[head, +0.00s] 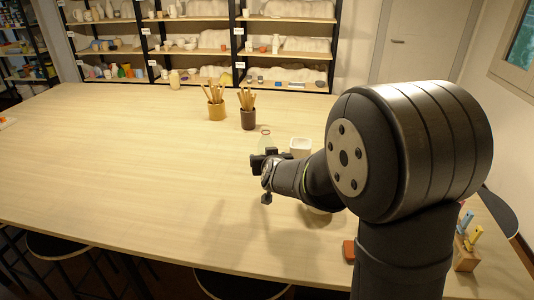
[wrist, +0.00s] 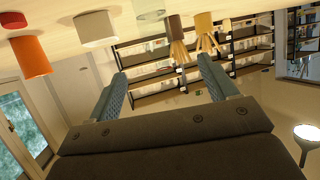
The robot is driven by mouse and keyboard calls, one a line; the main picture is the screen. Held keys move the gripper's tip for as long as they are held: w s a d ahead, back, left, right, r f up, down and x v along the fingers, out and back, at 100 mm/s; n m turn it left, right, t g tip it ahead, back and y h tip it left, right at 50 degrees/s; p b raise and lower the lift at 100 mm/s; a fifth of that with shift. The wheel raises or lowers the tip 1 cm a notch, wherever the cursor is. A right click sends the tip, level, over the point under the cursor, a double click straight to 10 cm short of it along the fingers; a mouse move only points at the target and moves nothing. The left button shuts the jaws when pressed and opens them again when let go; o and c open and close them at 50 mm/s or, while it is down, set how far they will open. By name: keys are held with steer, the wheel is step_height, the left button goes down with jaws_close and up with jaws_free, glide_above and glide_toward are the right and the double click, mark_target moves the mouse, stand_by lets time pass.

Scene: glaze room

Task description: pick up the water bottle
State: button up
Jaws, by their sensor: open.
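The water bottle is hard to make out. A clear, glassy object with a reddish rim (head: 264,138) stands on the table just behind my gripper in the head view and may be it. A pale green translucent piece (wrist: 149,10) at the top edge of the wrist view may be the same object, cut off there. My gripper (head: 265,180) is open, above the table, in front of this object. In the wrist view, which is upside down, its two fingers (wrist: 165,88) are spread apart with nothing between them.
A white cup (head: 300,147) stands right of the clear object. Behind are a brown pot (head: 248,119) and a yellow pot (head: 217,111) with brushes. An orange cylinder (wrist: 30,56) and a red piece (wrist: 12,20) show in the wrist view. The table's left side (head: 110,160) is clear.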

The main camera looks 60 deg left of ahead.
steer(key=x, duration=1.2)
steer(key=shift+w+f, duration=0.1)
steer(key=w+a+f, duration=0.2)
steer(key=shift+w+a, duration=0.1)
steer(key=shift+a, duration=0.2)
steer(key=shift+w+a+f, duration=0.25)
steer(key=shift+w+a, duration=0.05)
steer(key=shift+a, duration=0.2)
steer(key=c, duration=1.2)
steer(key=shift+r, duration=0.15)
